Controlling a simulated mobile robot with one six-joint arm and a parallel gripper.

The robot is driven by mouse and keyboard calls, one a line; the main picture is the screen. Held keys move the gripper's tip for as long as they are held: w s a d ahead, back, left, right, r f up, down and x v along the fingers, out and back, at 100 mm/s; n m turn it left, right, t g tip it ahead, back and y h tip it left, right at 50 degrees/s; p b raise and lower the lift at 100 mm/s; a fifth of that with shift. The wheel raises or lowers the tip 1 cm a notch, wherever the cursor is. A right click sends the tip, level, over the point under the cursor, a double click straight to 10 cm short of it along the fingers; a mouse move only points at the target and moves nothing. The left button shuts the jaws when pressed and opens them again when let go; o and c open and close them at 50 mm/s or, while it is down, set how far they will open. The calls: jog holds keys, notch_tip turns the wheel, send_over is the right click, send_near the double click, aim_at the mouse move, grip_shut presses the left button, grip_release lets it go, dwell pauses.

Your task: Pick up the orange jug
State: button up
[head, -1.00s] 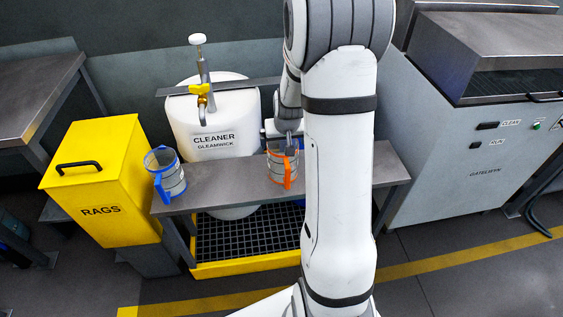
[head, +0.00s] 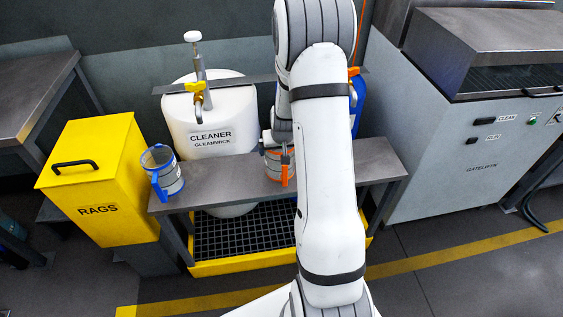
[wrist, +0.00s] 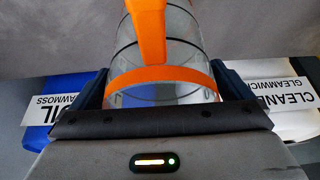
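The orange jug (head: 275,168) stands on the metal shelf, a clear vessel with an orange band and an orange handle. My arm hides part of it in the head view. In the wrist view the jug (wrist: 160,83) fills the space between my two fingers, with its handle pointing away from the palm. My gripper (wrist: 162,72) is spread wide around the jug, one dark finger on each side. The fingers are very close to the jug's sides; contact is hard to make out.
A blue-handled jug (head: 163,171) stands at the left of the shelf (head: 222,185). A white cleaner drum (head: 210,130) with a tap stands behind, a blue container (head: 358,105) behind my arm. A yellow rags bin (head: 97,180) is left, a grey machine (head: 460,150) right.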

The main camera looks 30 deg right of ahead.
jog(key=c, duration=1)
